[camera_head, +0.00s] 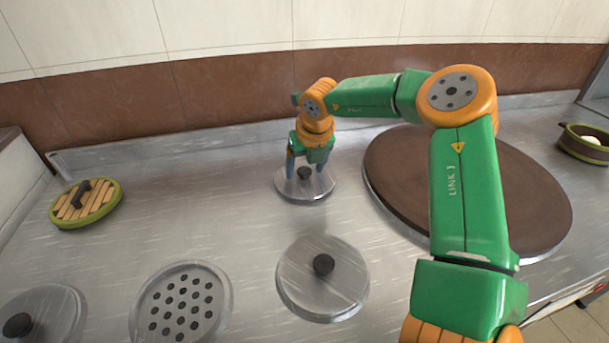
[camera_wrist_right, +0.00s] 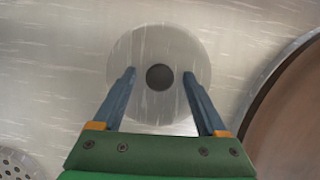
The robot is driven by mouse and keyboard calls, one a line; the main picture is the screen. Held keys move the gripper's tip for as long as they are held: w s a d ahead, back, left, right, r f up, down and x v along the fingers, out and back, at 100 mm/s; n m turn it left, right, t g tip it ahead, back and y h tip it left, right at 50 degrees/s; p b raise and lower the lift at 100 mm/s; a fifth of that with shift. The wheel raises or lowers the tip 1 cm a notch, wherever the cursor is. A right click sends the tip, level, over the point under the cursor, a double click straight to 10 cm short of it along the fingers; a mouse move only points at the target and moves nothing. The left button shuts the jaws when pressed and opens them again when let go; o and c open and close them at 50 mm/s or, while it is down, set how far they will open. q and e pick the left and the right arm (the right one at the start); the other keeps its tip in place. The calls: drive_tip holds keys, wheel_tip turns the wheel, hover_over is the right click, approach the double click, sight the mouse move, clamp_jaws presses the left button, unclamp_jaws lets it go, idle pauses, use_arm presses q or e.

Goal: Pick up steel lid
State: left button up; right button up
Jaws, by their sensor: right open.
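A small round steel lid (camera_head: 290,190) with a black knob (camera_head: 304,173) lies on the steel counter at the middle. It also shows in the right wrist view (camera_wrist_right: 158,45), with its dark knob (camera_wrist_right: 159,77) seen from above. My right gripper (camera_head: 305,175) is over this lid, fingers pointing down. In the right wrist view its two blue fingers (camera_wrist_right: 159,85) stand open on either side of the knob, apart from it. Two more steel lids with black knobs lie nearer, one at front centre (camera_head: 340,287) and one at the lower left (camera_head: 55,310). My left gripper is not in view.
A perforated steel disc (camera_head: 205,325) lies between the two nearer lids. A green-rimmed wooden-slatted lid (camera_head: 70,209) is at the left. A large brown round griddle (camera_head: 540,205) is at the right, partly behind my arm. A green container (camera_head: 583,151) stands far right.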

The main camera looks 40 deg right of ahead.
clamp_jaws()
idle(0.3)
